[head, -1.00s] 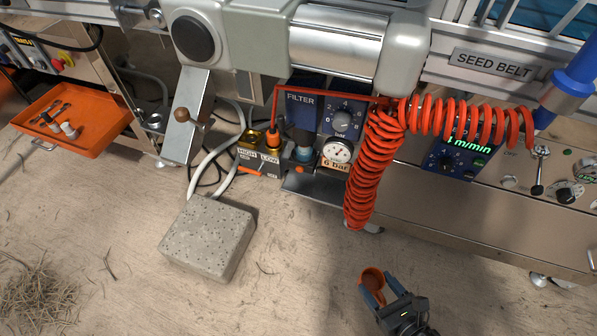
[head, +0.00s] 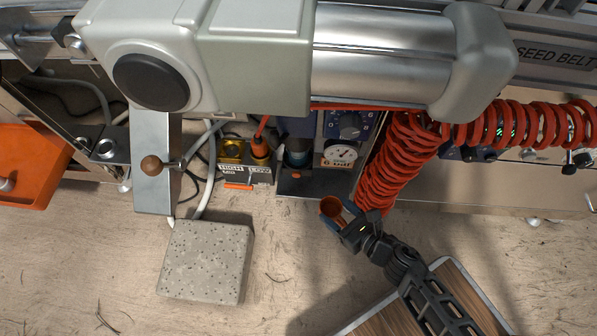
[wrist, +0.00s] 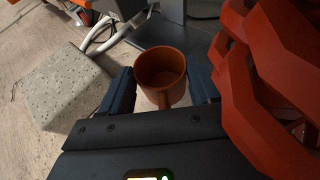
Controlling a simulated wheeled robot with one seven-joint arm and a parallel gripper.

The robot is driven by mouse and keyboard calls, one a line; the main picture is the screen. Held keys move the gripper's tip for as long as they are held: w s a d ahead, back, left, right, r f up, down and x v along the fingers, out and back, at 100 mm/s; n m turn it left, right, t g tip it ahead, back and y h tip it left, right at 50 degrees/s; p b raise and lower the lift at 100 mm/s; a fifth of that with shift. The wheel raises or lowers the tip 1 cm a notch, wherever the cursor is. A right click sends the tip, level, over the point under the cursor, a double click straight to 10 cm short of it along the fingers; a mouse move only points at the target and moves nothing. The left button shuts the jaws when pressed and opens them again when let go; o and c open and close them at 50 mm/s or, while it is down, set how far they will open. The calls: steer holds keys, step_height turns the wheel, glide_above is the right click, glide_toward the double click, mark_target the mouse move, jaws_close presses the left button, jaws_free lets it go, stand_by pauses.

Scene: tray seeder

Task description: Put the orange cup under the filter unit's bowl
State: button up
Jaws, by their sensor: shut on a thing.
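The orange cup (head: 331,207) is held mouth up between the two blue fingers of my gripper (head: 340,212). The wrist view shows the cup (wrist: 162,72) looking empty, with a finger at each side and its handle towards the palm. The filter unit (head: 296,128) is at the back under the big grey machine body, partly hidden by it. Its dark bluish bowl (head: 298,155) hangs above a dark metal shelf with an orange knob. The cup is in front of the bowl and to its right, apart from it.
A red coiled hose (head: 393,165) hangs close right of my gripper and fills the wrist view's right side. A concrete block (head: 205,262) lies front left. Floor between block and cup is clear.

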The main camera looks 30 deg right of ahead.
steer(key=w, duration=0.4)
steer(key=w+a, duration=0.1)
steer(key=w, duration=0.3)
steer(key=w+a, duration=0.1)
steer(key=w, duration=0.4)
steer(key=shift+w, duration=0.1)
steer(key=shift+w+f, duration=0.2)
steer(key=shift+w, duration=0.1)
steer(key=shift+s+b, duration=0.1)
steer(key=shift+b, duration=0.2)
steer(key=shift+f, duration=0.15)
steer(key=shift+f, duration=0.15)
steer(key=o, duration=0.8)
steer(key=shift+r, duration=0.2)
steer(key=shift+s+r, duration=0.15)
steer(key=shift+s, duration=0.05)
step_height(320, 180, up, 4)
steer(key=p, duration=0.3)
glide_above(329, 212)
steer(key=shift+r, duration=0.2)
